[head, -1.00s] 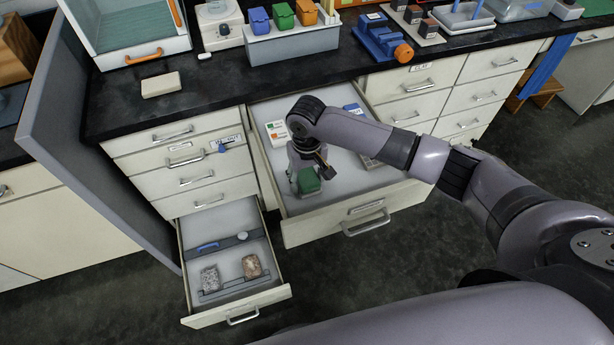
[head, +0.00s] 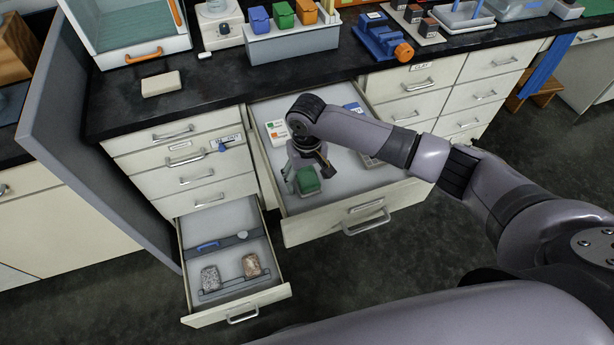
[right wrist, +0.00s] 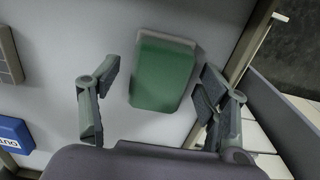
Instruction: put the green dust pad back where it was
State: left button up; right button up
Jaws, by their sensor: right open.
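The green dust pad (head: 307,180) lies in the large open drawer (head: 335,196), near its front left. It also shows in the right wrist view (right wrist: 163,72), flat on the pale drawer floor. My right gripper (head: 306,166) is over the drawer, just behind the pad in the head view. In the right wrist view its two fingers (right wrist: 152,92) are spread apart, one on each side of the pad's near end, with gaps between. Nothing is held. The exact height above the drawer floor cannot be told. My left gripper is not in view.
White and blue boxes (head: 277,132) and a grey item (head: 371,160) lie in the same drawer. A lower left drawer (head: 236,309) is open with two stone samples. The dark counter (head: 240,85) above holds a beige block (head: 161,84) and coloured bins (head: 284,14).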

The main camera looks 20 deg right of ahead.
aim_at(307, 177)
notch_tip(307, 177, up, 12)
dwell(0.4)
jog(key=shift+f, duration=0.1)
dwell(0.3)
